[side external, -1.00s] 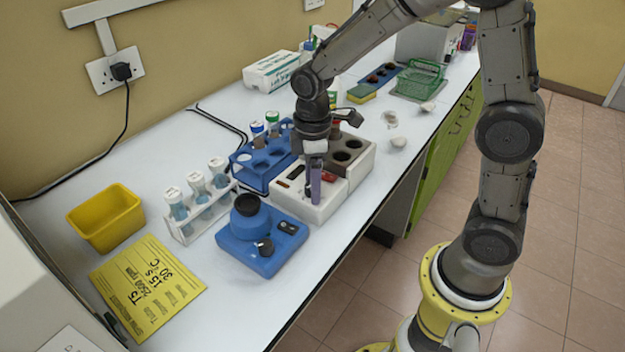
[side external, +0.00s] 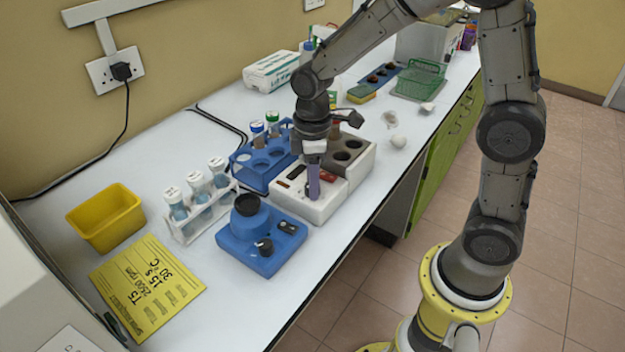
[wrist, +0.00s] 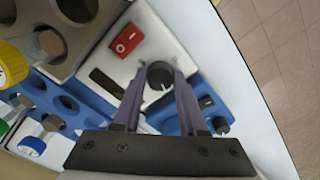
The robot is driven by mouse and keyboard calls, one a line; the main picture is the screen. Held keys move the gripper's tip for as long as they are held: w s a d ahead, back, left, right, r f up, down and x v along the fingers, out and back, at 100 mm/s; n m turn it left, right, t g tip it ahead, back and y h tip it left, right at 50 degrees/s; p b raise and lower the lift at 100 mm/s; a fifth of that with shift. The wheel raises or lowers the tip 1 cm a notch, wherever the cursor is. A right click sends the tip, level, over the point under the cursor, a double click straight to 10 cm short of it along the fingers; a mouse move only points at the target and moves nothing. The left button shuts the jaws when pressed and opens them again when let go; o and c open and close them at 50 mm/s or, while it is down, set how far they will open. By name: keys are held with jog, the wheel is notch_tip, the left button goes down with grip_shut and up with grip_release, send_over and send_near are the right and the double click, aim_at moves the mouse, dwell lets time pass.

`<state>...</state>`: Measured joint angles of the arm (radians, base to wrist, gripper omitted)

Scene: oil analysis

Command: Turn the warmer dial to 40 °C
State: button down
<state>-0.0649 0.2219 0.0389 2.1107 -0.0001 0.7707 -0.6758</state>
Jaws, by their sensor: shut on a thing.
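The warmer (side external: 318,208) is a pale block with a grey part holding round wells behind its white front panel. In the wrist view, the white panel (wrist: 150,25) carries a red switch, a dark display window (wrist: 106,82) and a black round dial (wrist: 160,74). A pale mark shows on the dial's lower edge; its scale cannot be read. My gripper (wrist: 158,77) points down with its purple fingers on opposite sides of the dial, shut on it. In the side view, my gripper (side external: 313,188) is low at the panel and hides the dial.
A blue mixer (side external: 262,243) stands close to the warmer's near left. A blue tube rack (side external: 262,165) touches or nearly touches its back left. A yellow card (side external: 147,288) reads T5, 2500 rpm, 15 s, 30 °C. The bench's front edge is close on the right.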

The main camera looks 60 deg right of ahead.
jog(key=m, duration=0.9)
jog(key=shift+r, duration=0.1)
dwell(0.5)
jog(key=shift+c, duration=2.3)
grip_release()
notch_tip(320, 180, up, 14)
